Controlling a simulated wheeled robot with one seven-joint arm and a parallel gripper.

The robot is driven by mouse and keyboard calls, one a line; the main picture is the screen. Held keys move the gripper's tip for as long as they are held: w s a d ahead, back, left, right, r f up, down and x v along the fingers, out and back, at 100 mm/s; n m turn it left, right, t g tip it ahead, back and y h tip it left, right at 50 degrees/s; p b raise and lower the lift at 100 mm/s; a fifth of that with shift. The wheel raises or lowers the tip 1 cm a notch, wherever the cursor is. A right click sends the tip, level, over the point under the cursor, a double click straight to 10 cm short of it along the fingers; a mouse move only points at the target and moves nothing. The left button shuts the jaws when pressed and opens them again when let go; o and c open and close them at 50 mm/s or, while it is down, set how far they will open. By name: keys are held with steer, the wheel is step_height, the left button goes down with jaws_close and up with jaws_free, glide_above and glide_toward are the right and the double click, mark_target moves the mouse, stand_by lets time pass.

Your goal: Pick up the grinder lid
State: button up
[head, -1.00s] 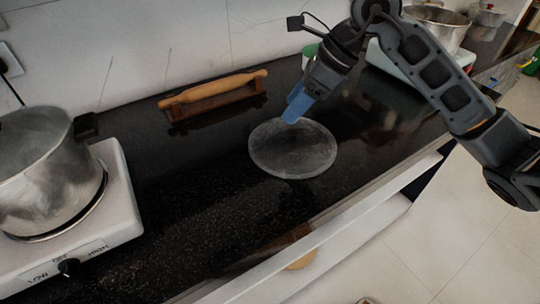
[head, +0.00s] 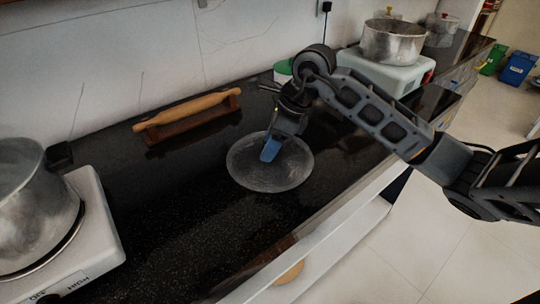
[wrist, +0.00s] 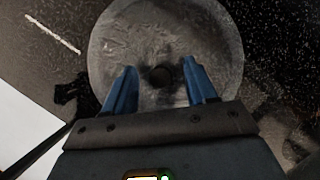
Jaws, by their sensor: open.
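The grinder lid seems to be the round grey disc (head: 245,170) lying on the black counter, with a mottled surface. In the wrist view the disc (wrist: 120,35) fills the upper middle, with a small dark knob (wrist: 160,76) at its centre. My gripper (head: 268,156) is over the disc, pointing down. In the wrist view its two blue fingers (wrist: 161,84) are apart, one on each side of the knob, with nothing held. I cannot tell whether the fingertips touch the disc.
A wooden rolling pin on a stand (head: 187,117) lies behind, near the wall. A metal pot (head: 35,205) on a white stove (head: 90,225) stands at left. Another pot (head: 393,42) stands at back right. The counter (head: 190,225) in front of the disc is clear.

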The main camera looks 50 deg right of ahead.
jaws_close()
stand_by(0.5)
steer(key=shift+r, duration=0.15)
